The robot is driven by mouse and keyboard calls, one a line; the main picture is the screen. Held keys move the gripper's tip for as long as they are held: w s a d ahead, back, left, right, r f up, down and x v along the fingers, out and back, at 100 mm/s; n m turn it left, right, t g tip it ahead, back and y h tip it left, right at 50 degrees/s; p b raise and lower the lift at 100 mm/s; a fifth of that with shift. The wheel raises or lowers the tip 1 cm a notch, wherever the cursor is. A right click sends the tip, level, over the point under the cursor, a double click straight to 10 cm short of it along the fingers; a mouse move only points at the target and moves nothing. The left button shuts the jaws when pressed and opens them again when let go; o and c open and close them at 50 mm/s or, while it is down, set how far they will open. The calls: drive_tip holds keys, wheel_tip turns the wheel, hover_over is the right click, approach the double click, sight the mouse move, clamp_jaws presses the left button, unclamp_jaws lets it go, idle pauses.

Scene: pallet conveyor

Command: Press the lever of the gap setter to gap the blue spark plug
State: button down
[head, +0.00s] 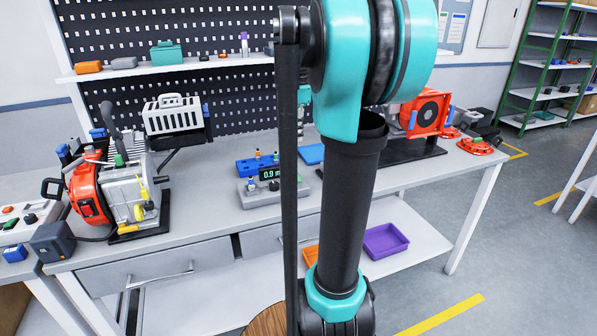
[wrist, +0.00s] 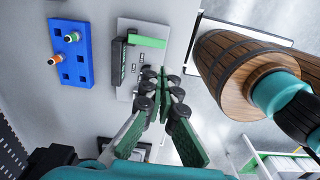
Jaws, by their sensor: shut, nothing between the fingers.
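The gap setter (head: 262,200) is a grey block on the bench with a dark display (head: 270,173) in green digits starting "0.9". A spark plug with a blue band (head: 251,184) stands upright at its left end. In the wrist view the gap setter (wrist: 128,82) is a pale plate with a dark housing and a green bar (wrist: 147,41); I cannot tell whether that bar is the lever. My gripper (wrist: 157,74) is shut and empty, its tips over the setter's right side. Contact cannot be told. The gripper hides part of the setter.
A blue holder (wrist: 70,72) with orange- and green-banded plugs stands beside the setter. A red-orange engine (head: 88,193) stands at the left of the bench, and another orange machine (head: 428,112) at the right.

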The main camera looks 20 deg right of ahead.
sight(299, 178)
drive_tip(key=shift+w+d+r, duration=0.1)
drive_tip(key=shift+d+r, duration=0.05)
drive_tip(key=shift+r, duration=0.2)
drive_tip(key=shift+f, duration=0.15)
wheel_tip(299, 178, down, 14)
drive_tip(key=shift+r, duration=0.1)
idle(0.5)
